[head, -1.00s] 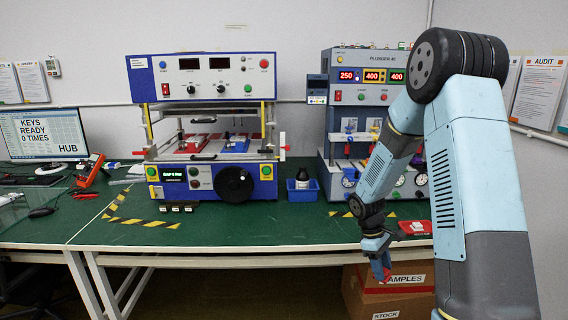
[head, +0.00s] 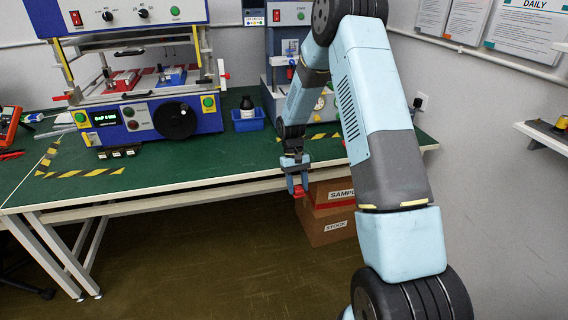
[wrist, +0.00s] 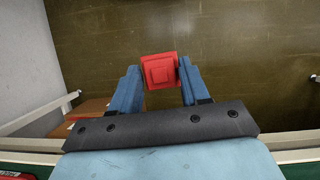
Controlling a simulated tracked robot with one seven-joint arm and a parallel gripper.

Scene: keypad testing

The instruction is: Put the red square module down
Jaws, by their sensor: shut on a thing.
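The red square module (wrist: 159,71) is held between the two blue fingers of my gripper (wrist: 160,88) in the wrist view, with floor behind it. In the head view my gripper (head: 297,184) hangs in front of the bench's front edge, shut on the red module (head: 298,191), which shows small at the fingertips. The green bench top (head: 190,163) lies behind and above the module in the picture.
Cardboard boxes (head: 327,227) stand under the bench behind my gripper. The blue and white test machine (head: 140,115) and a small blue bin with a black bottle (head: 248,121) stand on the bench.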

